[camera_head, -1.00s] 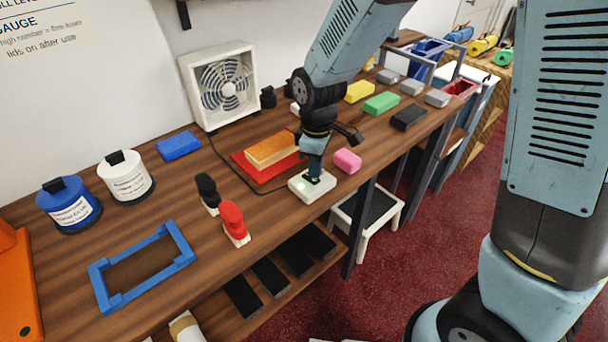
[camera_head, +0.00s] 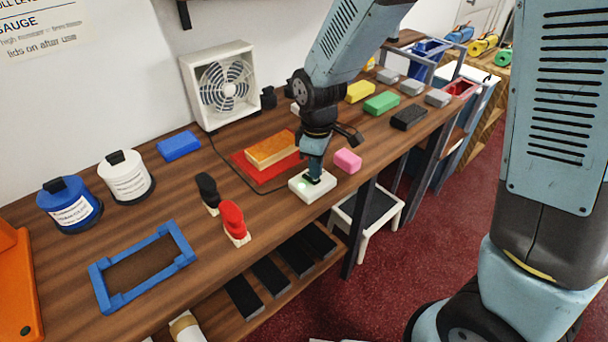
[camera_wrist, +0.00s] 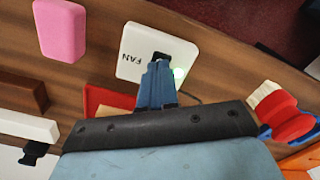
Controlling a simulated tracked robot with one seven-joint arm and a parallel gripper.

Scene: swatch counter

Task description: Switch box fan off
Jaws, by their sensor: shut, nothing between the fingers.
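The box fan (camera_head: 221,86) is a white square housing with a dark-bladed rotor, standing against the wall at the back of the counter. A cord runs from it to a white switch box (camera_head: 303,189) near the counter's front edge. In the wrist view the switch box (camera_wrist: 134,60) is marked FAN, with a dark rocker and a glowing green light beside it. My gripper (camera_head: 316,178) is shut and empty, pointing down at the box. In the wrist view my gripper (camera_wrist: 158,66) has its fingertips at the rocker and partly hides it; I cannot tell whether they touch.
A pink block (camera_head: 347,160) lies just right of the switch box. A red tray (camera_head: 250,169) with an orange block (camera_head: 271,149) lies behind it. A blue frame (camera_head: 142,262) lies further left.

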